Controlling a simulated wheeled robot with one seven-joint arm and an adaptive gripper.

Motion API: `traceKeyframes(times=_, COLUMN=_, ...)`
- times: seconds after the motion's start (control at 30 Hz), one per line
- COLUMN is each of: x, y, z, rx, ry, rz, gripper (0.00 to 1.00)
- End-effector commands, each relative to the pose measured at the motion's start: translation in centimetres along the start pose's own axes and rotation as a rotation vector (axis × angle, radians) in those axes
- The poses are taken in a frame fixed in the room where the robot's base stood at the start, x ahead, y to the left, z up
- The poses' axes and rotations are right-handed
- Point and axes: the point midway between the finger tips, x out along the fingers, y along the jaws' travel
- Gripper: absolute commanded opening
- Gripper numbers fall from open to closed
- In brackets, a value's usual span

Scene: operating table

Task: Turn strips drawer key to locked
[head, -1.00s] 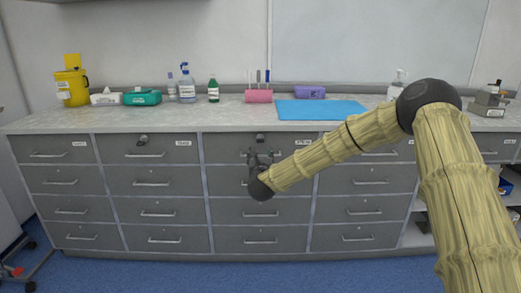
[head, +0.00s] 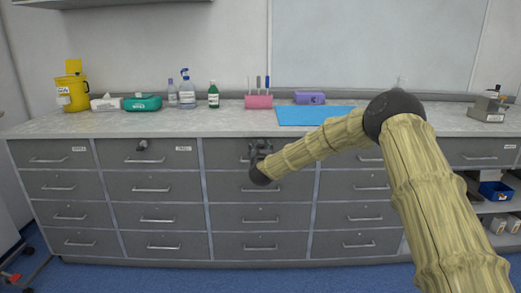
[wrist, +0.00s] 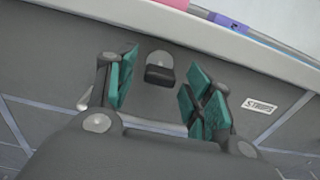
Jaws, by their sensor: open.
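The strips drawer (wrist: 60,45) is a grey drawer front with a white label reading STRIPS (wrist: 261,106), right of my gripper in the wrist view. Its key (wrist: 159,74) is a dark knob on a lighter round plate, between my fingertips in the picture and slightly beyond them. My gripper (wrist: 160,92) is open, with teal pads on either side of the key and not touching it. In the head view my gripper (head: 260,150) is in front of the top drawer of the third column and hides the key and label there. The drawer handle is mostly hidden behind the gripper.
The counter (head: 230,122) overhangs the drawers. On it are a pink holder (head: 258,102), a purple box (head: 310,98) and a blue mat (head: 318,115). Another key (head: 142,145) sticks out from the drawer to the left.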

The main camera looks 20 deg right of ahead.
Motion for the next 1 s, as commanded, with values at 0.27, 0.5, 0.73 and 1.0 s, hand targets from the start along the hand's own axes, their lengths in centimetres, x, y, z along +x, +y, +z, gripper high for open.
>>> traceKeyframes(times=0.27, x=0.18, y=0.0, z=0.02, rx=0.0, ry=0.0, rz=0.0, gripper=0.52)
traceKeyframes(times=0.5, x=0.16, y=-0.01, z=0.02, rx=-0.001, ry=0.0, rz=0.0, gripper=0.14)
traceKeyframes(times=0.73, x=0.16, y=-0.05, z=0.01, rx=-0.006, ry=0.0, rz=0.0, gripper=0.06)
traceKeyframes(times=1.0, x=0.17, y=-0.07, z=-0.03, rx=-0.088, ry=-0.001, rz=0.0, gripper=0.06)
